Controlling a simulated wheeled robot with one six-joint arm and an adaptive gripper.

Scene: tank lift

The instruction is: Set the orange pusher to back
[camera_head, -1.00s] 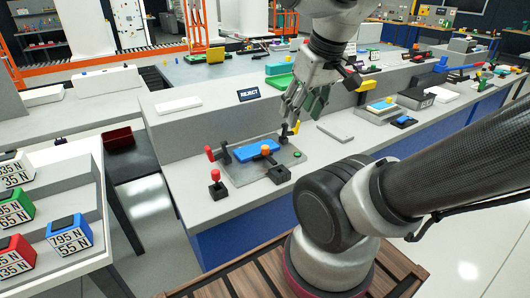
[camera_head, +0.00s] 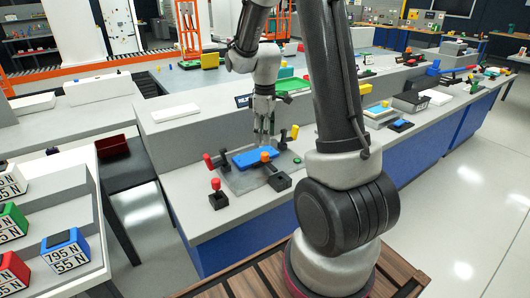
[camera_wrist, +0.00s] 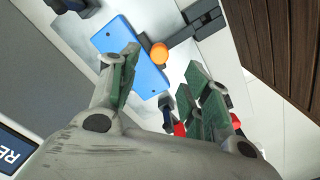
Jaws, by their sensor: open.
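The orange pusher (camera_head: 265,157) shows as a round orange knob at the near edge of a blue block (camera_head: 246,159) on a grey plate (camera_head: 238,180). A dark arm runs from beside it to a black block (camera_head: 280,181). In the wrist view the orange knob (camera_wrist: 159,54) sits at the edge of the blue block (camera_wrist: 125,50), beside the dark arm (camera_wrist: 190,33). My gripper (camera_head: 264,143) is open and empty, pointing down above the far side of the blue block. In the wrist view its fingers (camera_wrist: 163,78) are spread, with the knob showing beyond the gap.
A red-knobbed lever (camera_head: 209,161) stands at the plate's left, and a red-topped black post (camera_head: 216,188) in front. A yellow handle (camera_head: 294,132) and a green button (camera_head: 297,160) are at the right. A raised grey ledge (camera_head: 185,128) lies behind.

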